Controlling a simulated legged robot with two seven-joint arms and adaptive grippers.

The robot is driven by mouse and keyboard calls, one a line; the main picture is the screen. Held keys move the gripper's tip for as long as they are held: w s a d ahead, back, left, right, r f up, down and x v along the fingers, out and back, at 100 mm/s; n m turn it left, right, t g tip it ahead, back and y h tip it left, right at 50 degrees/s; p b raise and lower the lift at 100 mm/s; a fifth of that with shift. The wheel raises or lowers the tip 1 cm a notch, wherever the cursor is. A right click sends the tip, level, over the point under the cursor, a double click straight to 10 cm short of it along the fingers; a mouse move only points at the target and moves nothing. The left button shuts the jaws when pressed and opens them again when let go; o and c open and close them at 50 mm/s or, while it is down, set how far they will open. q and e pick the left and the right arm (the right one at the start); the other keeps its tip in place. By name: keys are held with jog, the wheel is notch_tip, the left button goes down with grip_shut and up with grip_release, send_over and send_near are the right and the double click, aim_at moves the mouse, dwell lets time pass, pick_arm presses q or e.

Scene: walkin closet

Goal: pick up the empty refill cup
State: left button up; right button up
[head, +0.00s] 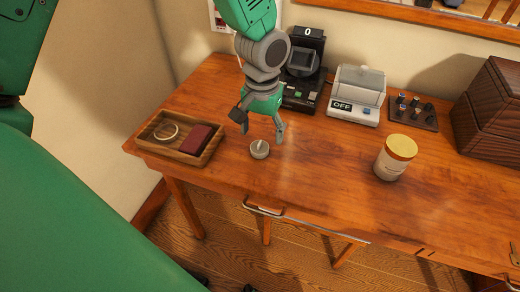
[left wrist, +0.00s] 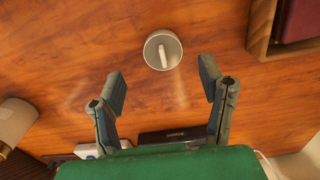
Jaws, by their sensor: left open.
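The refill cup (head: 259,150) is a small, round, pale grey cup on the wooden desk, near its front edge. A pale bar shows across its top, and I cannot tell what it is. My left gripper (head: 259,127) is open and empty above and just behind the cup, its fingers pointing down. In the left wrist view the cup (left wrist: 155,63) lies beyond the gap between the open fingertips (left wrist: 163,83), roughly centred between them and not touching them. My right gripper is not in view.
A wooden tray (head: 143,141) with a ring and a dark red box stands left of the cup. A jar with a yellow lid (head: 392,164) stands to the right. Black and white devices (head: 357,100), a bottle rack (head: 428,120) and a dark wooden box (head: 490,115) line the back.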

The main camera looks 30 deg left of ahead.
aim_at(260, 143)
pick_arm(q)
jog(key=f, duration=0.2)
jog(key=f+b, duration=0.1)
jog(key=f, duration=0.2)
jog(key=shift+s+a, duration=0.1)
jog(key=shift+a, duration=0.1)
jog(key=c, duration=0.9)
